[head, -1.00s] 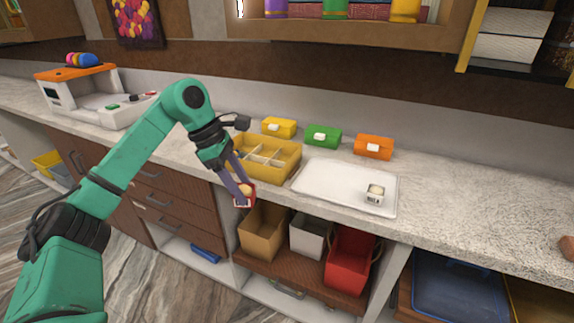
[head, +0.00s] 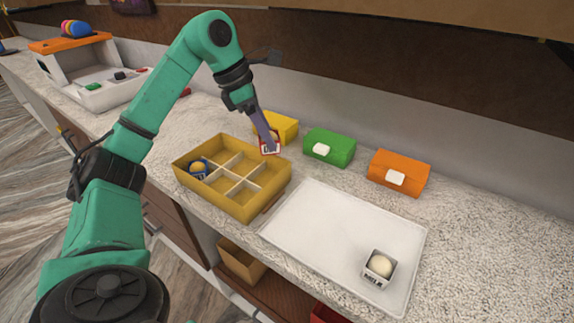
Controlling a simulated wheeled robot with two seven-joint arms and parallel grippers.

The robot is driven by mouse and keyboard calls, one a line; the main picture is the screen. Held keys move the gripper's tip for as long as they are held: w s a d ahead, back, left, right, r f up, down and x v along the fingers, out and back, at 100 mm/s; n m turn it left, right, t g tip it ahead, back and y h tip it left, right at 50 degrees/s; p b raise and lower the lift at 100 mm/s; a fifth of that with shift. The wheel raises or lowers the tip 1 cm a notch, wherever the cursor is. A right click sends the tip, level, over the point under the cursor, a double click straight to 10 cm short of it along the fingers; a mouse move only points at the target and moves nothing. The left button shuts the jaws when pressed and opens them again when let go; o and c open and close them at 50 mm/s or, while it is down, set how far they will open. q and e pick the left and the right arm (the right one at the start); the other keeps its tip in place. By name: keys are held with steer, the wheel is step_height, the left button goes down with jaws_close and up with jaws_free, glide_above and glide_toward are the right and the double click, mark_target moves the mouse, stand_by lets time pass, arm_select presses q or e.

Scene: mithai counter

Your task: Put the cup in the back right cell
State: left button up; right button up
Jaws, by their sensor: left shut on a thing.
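The box has several cells split by pale dividers. The other cells that I can see look empty. The held cup's top is partly hidden by the fingers. My right gripper is not in view.
A white tray (head: 320,235) lies right of the box, with a white cup holding a pale sweet (head: 380,268) on it. Yellow (head: 283,126), green (head: 329,146) and orange (head: 399,172) small boxes stand along the back. The counter at far right is clear.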

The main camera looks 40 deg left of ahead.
arm_select(q)
steer(key=shift+s+f+b, duration=0.25)
steer(key=shift+f+b, duration=0.2)
steer(key=shift+f, duration=0.75)
steer(key=f, duration=0.1)
steer(key=s+f+b, duration=0.1)
steer(key=f, duration=0.2)
steer(key=shift+s+f+b, duration=0.15)
steer(key=shift+s+b, duration=0.2)
steer(key=shift+s, duration=0.05)
steer(key=shift+w+f, duration=0.2)
steer(key=shift+f, duration=0.45)
steer(key=shift+w+f, duration=0.2)
steer(key=shift+f, duration=0.4)
steer(key=shift+s+r, duration=0.1)
steer(key=shift+f+b, duration=0.2)
steer(key=shift+b, duration=0.2)
steer(key=o, duration=1.1)
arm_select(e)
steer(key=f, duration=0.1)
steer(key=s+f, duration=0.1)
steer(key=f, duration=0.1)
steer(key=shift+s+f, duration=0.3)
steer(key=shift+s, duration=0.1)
arm_select(q)
steer(key=shift+r, duration=0.1)
